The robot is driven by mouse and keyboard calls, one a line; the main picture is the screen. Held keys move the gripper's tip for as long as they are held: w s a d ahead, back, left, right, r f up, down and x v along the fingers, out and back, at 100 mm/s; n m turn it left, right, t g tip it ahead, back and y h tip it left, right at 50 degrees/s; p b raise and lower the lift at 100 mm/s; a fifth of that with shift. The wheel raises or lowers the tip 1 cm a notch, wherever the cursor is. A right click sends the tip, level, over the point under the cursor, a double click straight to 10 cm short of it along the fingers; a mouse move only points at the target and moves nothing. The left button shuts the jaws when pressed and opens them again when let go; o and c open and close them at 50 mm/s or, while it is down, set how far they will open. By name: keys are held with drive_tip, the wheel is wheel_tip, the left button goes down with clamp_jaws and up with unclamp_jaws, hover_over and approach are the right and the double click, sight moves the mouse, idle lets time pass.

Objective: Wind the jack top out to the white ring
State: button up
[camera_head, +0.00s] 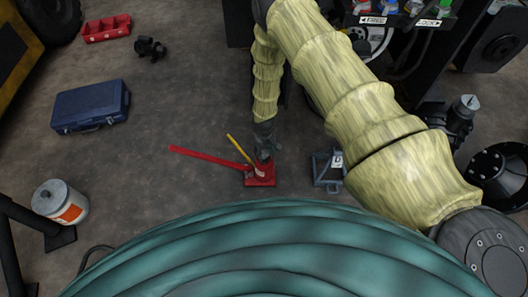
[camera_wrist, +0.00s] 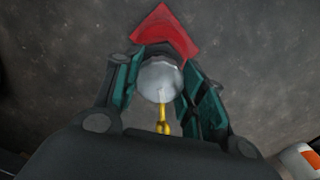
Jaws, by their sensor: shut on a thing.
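The red bottle jack (camera_head: 261,174) stands upright on the floor, with its long red handle (camera_head: 207,157) reaching out to the left and a thin yellow rod (camera_head: 238,148) slanting up beside it. My gripper (camera_head: 264,146) is over the jack from above. In the wrist view, my gripper (camera_wrist: 165,88) has its green-padded fingers shut on the round pale jack top (camera_wrist: 160,80). The red jack base (camera_wrist: 165,35) shows beyond it, and the yellow rod (camera_wrist: 162,118) shows below it. I cannot make out a white ring; the fingers and jack top hide the stem.
A grey metal stand (camera_head: 328,170) is close to the right of the jack. A blue case (camera_head: 91,106), a white can (camera_head: 60,202) and a red tray (camera_head: 107,28) lie to the left. Dark machinery fills the right. The floor left of the jack is mostly clear.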

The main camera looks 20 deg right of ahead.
sight(264, 152)
drive_tip(key=shift+s+d+f, duration=0.1)
drive_tip(key=shift+s+f, duration=0.1)
drive_tip(key=shift+s, duration=0.15)
drive_tip(key=o, duration=1)
drive_tip(key=shift+w, duration=0.1)
drive_tip(key=shift+o, duration=0.2)
drive_tip(key=shift+w+r, duration=0.1)
drive_tip(key=shift+r, duration=0.15)
drive_tip(key=shift+w+r, duration=0.1)
drive_tip(key=shift+r, duration=0.15)
wheel_tip(264, 152, up, 11)
